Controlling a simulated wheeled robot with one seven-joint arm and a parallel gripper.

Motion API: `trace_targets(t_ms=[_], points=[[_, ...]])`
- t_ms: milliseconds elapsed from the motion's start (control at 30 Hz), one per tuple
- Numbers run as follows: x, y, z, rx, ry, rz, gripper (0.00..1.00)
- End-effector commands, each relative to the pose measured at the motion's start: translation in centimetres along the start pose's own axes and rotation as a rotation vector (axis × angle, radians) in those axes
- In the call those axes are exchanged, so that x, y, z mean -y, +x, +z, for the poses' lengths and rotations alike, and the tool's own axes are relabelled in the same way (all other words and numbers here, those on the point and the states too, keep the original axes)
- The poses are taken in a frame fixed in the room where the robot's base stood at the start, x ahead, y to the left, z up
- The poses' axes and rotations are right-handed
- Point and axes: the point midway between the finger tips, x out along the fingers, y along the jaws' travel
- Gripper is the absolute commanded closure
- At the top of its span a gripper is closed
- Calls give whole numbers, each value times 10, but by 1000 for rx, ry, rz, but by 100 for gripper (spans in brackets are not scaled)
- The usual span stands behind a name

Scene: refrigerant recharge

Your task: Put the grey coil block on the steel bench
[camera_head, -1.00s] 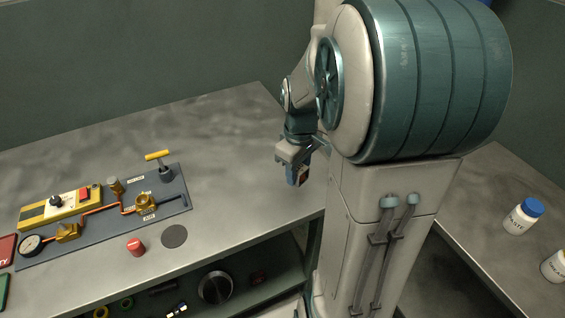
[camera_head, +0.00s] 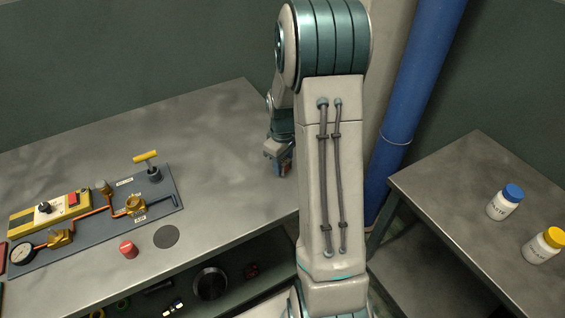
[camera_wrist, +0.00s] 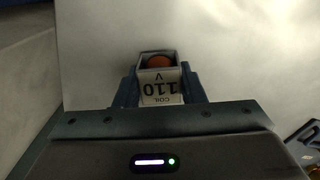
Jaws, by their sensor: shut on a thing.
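The coil block (camera_wrist: 160,88), with a white label reading "COIL 110 V" and an orange-brown round centre, sits between the fingers of my gripper (camera_wrist: 158,92) in the wrist view. The gripper is shut on it. In the head view my gripper (camera_head: 277,160) is over the right part of the steel bench (camera_head: 215,130), and the block is mostly hidden there. The pale bench top fills the background of the wrist view. I cannot tell whether the block touches the bench.
A dark panel (camera_head: 95,235) with a gauge, brass fittings and a yellow T-handle lies at the bench's left. A red cap (camera_head: 128,249) and a dark disc (camera_head: 166,236) are near the front edge. Bottles (camera_head: 504,203) stand on a right-hand table. The bench's middle is clear.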

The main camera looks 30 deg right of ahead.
Motion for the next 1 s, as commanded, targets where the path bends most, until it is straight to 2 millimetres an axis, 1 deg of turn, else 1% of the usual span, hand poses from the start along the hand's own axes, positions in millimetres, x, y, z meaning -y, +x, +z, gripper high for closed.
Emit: trace_targets(t_ms=[100, 333, 467, 500, 533, 567, 867, 967, 1000], points=[[0, 7, 0, 0, 0, 0, 90], [0, 8, 0, -1, 0, 1, 90], [0, 12, 0, -1, 0, 1, 90], [0, 11, 0, 0, 0, 1, 55], [0, 11, 0, 0, 0, 1, 47], [0, 11, 0, 0, 0, 0, 42], [0, 9, 0, -1, 0, 1, 42], [0, 3, 0, -2, 0, 2, 42], [0, -2, 0, -3, 0, 3, 42]])
